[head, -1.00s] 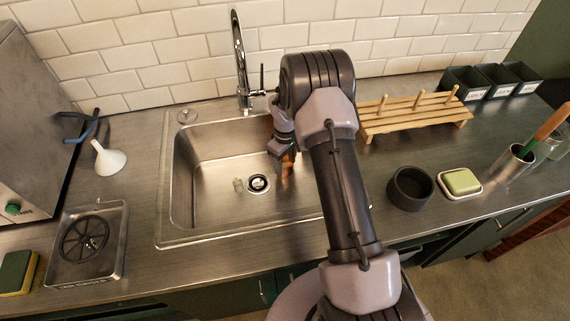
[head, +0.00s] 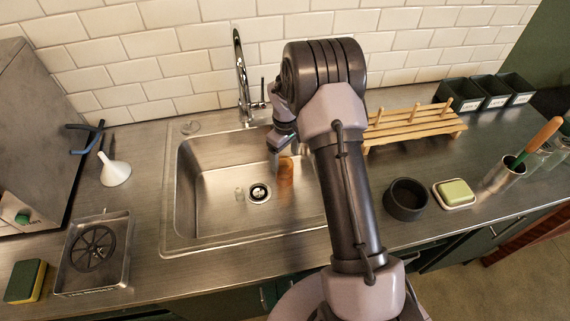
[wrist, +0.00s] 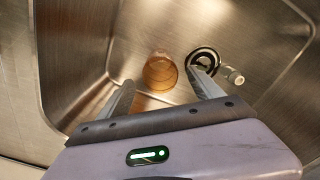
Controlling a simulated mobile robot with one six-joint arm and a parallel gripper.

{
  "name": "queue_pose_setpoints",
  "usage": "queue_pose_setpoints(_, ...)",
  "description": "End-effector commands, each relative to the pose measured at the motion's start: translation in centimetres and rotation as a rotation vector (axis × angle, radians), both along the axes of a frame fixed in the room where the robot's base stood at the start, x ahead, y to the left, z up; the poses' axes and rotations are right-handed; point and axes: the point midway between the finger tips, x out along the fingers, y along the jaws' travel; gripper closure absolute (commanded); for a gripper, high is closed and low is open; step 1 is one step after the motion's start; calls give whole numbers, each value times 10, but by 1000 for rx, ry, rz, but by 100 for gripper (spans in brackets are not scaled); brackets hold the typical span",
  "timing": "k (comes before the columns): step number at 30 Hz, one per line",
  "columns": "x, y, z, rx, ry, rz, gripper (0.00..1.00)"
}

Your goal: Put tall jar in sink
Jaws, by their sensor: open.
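An amber, see-through tall jar (head: 286,170) stands in the sink (head: 205,190), to the right of the drain; it also shows in the wrist view (wrist: 160,72). My gripper (head: 274,160) is inside the sink area, just beside and above the jar. In the wrist view my gripper (wrist: 161,80) is open, and the jar shows beyond and between its fingertips. The jar appears free of the fingers. Part of the sink's right side is hidden behind my arm.
A small clear jar (head: 239,194) lies or stands by the drain (head: 259,192). The faucet (head: 243,75) rises behind the sink. A wooden rack (head: 415,128), dark bowl (head: 406,199) and soap dish (head: 454,193) are right; a funnel (head: 114,172) is left.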

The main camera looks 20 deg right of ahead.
Motion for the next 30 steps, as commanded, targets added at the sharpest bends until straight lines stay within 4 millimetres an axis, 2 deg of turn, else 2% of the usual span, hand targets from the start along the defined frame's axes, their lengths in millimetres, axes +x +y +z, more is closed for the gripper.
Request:
queue_pose_setpoints(1, 0, 0, 14, 0, -2, 0, 25)
queue_pose_setpoints(5, 0, 0, 31, 0, -1, -1, 25)
queue_pose_setpoints(7, 0, 3, 47, 0, -14, -16, 25)
queue_pose_setpoints(8, -2, 7, 61, 1, -27, -32, 25)
queue_pose_setpoints(11, -21, 31, 136, 19, -100, -141, 25)
queue_pose_setpoints(12, -36, 43, 171, 32, -136, -199, 25)
queue_pose_setpoints(14, -68, 64, 220, 62, -193, -293, 25)
queue_pose_setpoints(15, -92, 77, 248, 87, -230, -356, 25)
queue_pose_setpoints(17, -133, 96, 280, 131, -281, -447, 25)
queue_pose_setpoints(18, -161, 108, 296, 165, -311, -506, 25)
queue_pose_setpoints(21, -224, 130, 313, 250, -368, -633, 25)
queue_pose_setpoints(24, -267, 143, 314, 320, -400, -724, 25)
queue_pose_setpoints(27, -289, 149, 309, 360, -414, -773, 25)
queue_pose_setpoints(30, -296, 151, 307, 373, -416, -790, 25)
